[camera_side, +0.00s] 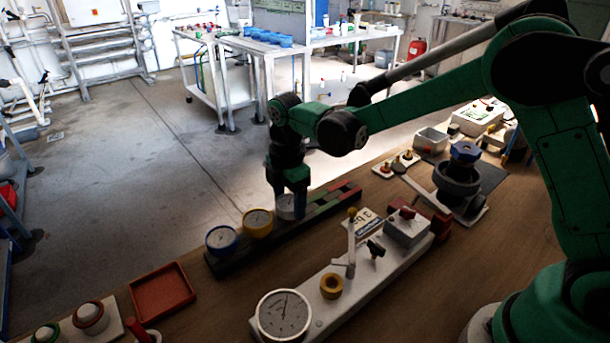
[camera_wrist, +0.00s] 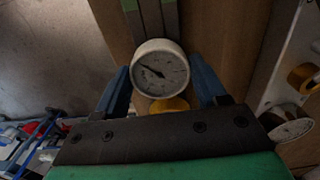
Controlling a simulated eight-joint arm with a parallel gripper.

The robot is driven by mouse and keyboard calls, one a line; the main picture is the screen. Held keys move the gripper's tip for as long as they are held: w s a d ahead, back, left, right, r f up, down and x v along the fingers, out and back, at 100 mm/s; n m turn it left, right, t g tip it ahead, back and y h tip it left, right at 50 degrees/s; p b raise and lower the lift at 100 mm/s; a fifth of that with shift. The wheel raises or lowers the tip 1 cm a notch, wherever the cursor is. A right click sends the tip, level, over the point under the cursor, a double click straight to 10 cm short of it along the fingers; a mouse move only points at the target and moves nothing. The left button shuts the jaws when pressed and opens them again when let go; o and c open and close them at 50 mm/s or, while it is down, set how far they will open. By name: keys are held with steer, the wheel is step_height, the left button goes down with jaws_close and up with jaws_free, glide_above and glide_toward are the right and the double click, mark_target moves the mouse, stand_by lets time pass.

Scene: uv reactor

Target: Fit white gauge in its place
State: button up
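The white gauge (camera_side: 287,207) has a round light face and stands in line with a yellow-rimmed gauge (camera_side: 258,222) and a blue-rimmed gauge (camera_side: 221,240) along a long dark rack (camera_side: 240,257). My gripper (camera_side: 288,204) points down at the white gauge, with its blue fingers beside it. In the wrist view the white gauge (camera_wrist: 160,68) sits between the two fingertips (camera_wrist: 159,75), its dial facing the camera. The fingertips are very close to its rim; I cannot tell whether they press on it. Its underside is hidden, so full seating is unclear.
A white panel with a large dial gauge (camera_side: 284,315), a yellow ring (camera_side: 331,286) and a lever lies in front of the rack. Green and red strips (camera_side: 335,198) continue along the rack to the right. A red-brown tray (camera_side: 161,292) lies at left.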

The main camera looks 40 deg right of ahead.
mark_target(289, 203)
steer(key=c, duration=0.4)
steer(key=shift+r, duration=2.25)
steer(key=shift+s+a+r, duration=0.1)
steer(key=shift+s+r, duration=0.05)
steer(key=s+a+r, duration=0.1)
steer(key=s+r, duration=0.1)
steer(key=s, duration=0.3)
steer(key=s+a+r, duration=0.2)
steer(key=s+r, duration=0.1)
steer(key=s, duration=0.2)
steer(key=s+a+r, duration=0.1)
steer(key=s+r, duration=0.1)
steer(key=s, duration=0.3)
steer(key=shift+s+a+r, duration=0.15)
steer(key=shift+s, duration=0.2)
